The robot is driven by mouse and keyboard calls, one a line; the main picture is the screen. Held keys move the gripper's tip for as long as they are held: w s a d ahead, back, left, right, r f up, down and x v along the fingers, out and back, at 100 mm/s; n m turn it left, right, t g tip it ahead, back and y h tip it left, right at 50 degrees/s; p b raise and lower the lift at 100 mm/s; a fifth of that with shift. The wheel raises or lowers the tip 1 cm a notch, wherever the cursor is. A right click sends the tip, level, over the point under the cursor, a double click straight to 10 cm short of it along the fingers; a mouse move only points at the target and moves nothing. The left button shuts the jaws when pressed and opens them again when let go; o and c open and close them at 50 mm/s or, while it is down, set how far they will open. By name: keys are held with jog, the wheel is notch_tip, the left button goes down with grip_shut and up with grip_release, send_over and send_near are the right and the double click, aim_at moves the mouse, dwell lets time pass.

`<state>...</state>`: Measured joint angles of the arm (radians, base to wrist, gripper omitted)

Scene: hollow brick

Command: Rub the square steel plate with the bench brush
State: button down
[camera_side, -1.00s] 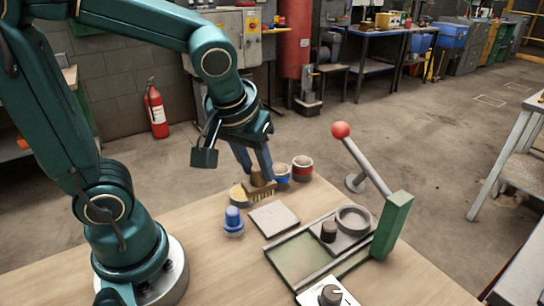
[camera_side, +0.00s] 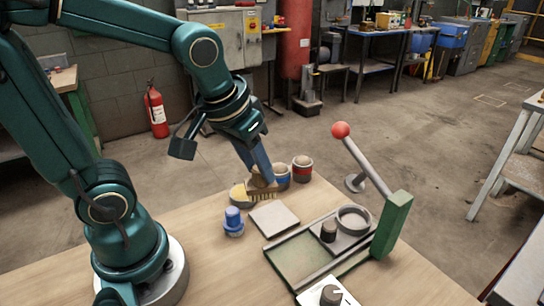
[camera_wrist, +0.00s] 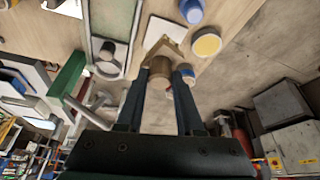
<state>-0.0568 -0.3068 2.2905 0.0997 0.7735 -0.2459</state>
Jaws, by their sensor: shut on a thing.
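The bench brush (camera_side: 262,188) has a brown wooden body and pale bristles. My gripper (camera_side: 265,178) is shut on its upper part, and the brush is tilted. The brush also shows between the fingers in the wrist view (camera_wrist: 161,68). The square steel plate (camera_side: 274,218) lies flat and light grey on the bench, just in front of the brush in the side view. It also shows beyond the brush in the wrist view (camera_wrist: 164,32). The bristles look close to the plate's far edge; whether they touch the bench I cannot tell.
A blue-capped item (camera_side: 233,222) stands left of the plate. A yellow-topped tub (camera_side: 238,193), a blue-banded pot (camera_side: 282,174) and a red-banded pot (camera_side: 302,169) stand close to the brush. A press-like fixture with a red-knobbed lever (camera_side: 341,130) and green post (camera_side: 391,226) is at the right.

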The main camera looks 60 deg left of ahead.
jog(key=m, duration=0.2)
jog(key=d+m+h, duration=0.1)
jog(key=m+h, duration=0.1)
jog(key=m, duration=0.1)
jog(key=shift+w+d+r+m, duration=0.1)
jog(key=shift+w+d+m, duration=0.2)
jog(key=shift+w, duration=0.05)
jog(key=w+a+f+m+g+h, duration=0.25)
jog(key=w+a+m, duration=0.25)
jog(key=w+m, duration=0.3)
jog(key=shift+m+h, duration=0.35)
jog(key=shift+m, duration=0.25)
jog(key=shift+s+d+f, duration=0.1)
jog(key=shift+s+f, duration=0.1)
jog(key=shift+f, duration=0.85)
jog(key=shift+s+f, duration=0.15)
jog(key=shift+f, duration=0.95)
jog(key=shift+s+d+f, duration=0.1)
jog(key=shift+s+f, duration=0.1)
jog(key=shift+f, duration=0.85)
jog(key=shift+s+a+f+t, duration=0.1)
jog(key=shift+s+f+t, duration=0.15)
jog(key=shift+s, duration=3.25)
jog(key=shift+w, duration=3.5)
jog(key=shift+w+r, duration=0.15)
jog(key=shift+r, duration=1)
notch_tip(320, 180, up, 6)
jog(key=shift+f, duration=0.1)
